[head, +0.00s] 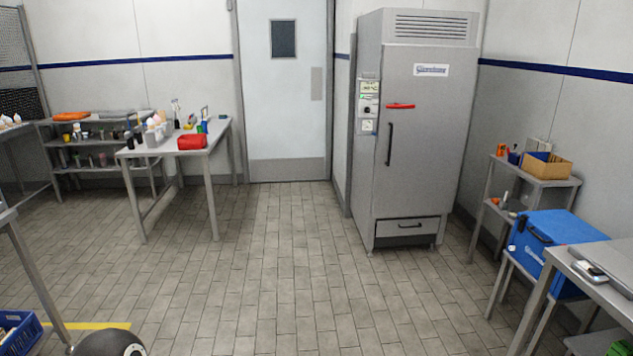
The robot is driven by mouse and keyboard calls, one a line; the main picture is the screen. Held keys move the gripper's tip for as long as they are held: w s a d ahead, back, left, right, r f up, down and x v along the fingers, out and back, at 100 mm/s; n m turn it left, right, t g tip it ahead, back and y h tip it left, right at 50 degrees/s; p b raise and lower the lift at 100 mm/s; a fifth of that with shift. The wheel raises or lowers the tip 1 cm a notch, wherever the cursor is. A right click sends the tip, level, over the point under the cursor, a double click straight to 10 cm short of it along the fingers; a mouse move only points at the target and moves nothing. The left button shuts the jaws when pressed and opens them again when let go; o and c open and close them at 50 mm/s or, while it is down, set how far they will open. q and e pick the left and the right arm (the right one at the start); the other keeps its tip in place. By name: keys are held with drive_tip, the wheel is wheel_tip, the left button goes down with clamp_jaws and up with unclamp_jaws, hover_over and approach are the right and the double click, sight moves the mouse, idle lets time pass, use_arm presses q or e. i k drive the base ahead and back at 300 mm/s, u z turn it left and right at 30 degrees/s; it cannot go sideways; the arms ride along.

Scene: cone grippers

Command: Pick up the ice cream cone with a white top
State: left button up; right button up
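Several small ice cream cones (157,118) with pale tops stand in a grey holder (153,138) on the metal table (215,137) at the left. They are too small to tell for certain which top is white. More pale-topped cones (7,120) show at the far left edge, partly cut off by the frame. Neither of my grippers shows in the head view, so I cannot see what they hold.
A red box (191,142) and bottles share the left table. A shelf (85,160) stands behind it. A tall grey freezer (428,120) stands right of centre. A blue cool box (550,240) is at the right. The tiled floor (270,260) between is clear.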

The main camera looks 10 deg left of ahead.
sight(150, 121)
drive_tip(key=u, duration=0.05)
drive_tip(key=i, duration=2.75)
drive_tip(key=u, duration=0.55)
drive_tip(key=i, duration=1.4)
drive_tip(key=u, duration=0.75)
drive_tip(key=i, duration=1.55)
drive_tip(key=u, duration=1.6)
drive_tip(key=i, duration=0.75)
